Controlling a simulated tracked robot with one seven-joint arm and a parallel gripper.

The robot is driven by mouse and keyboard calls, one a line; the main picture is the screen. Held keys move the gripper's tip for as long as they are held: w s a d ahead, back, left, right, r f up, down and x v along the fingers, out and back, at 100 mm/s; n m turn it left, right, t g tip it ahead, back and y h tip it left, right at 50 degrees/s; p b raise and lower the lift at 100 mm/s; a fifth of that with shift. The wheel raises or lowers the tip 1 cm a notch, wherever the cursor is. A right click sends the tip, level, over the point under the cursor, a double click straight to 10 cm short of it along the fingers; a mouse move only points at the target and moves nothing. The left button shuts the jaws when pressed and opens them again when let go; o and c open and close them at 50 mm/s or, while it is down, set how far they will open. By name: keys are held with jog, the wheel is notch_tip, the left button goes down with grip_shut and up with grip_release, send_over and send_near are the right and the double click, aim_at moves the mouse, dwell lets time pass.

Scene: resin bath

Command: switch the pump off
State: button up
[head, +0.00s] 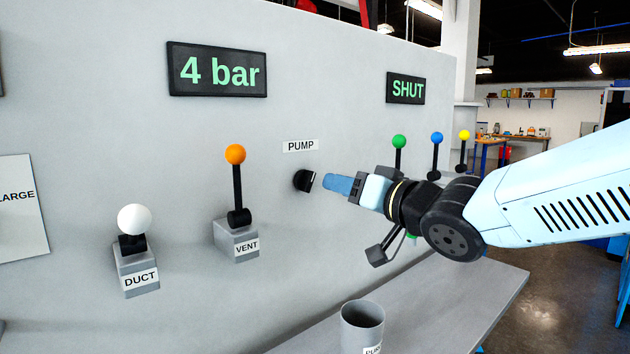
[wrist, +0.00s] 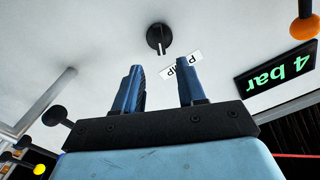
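The pump control is a black round knob (head: 304,181) on the grey wall panel, below a white PUMP label (head: 300,146). In the wrist view the knob (wrist: 155,38) shows a pale mark on its raised bar, and the label (wrist: 181,66) is close by. My gripper (head: 332,184) has blue fingers and is just right of the knob in the head view, with a small gap. In the wrist view my gripper (wrist: 161,70) is open and empty, its fingers apart, with the knob beyond the tips, roughly in line with the space between them.
An orange-topped VENT lever (head: 236,186) and a white-topped DUCT lever (head: 134,222) are left. Green (head: 399,142), blue (head: 437,138) and yellow (head: 464,136) levers are right. Displays read 4 bar (head: 217,70) and SHUT (head: 406,88). A grey cup (head: 362,322) stands below on the ledge.

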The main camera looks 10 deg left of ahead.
aim_at(313, 179)
jog(key=shift+x, duration=3.75)
grip_shut()
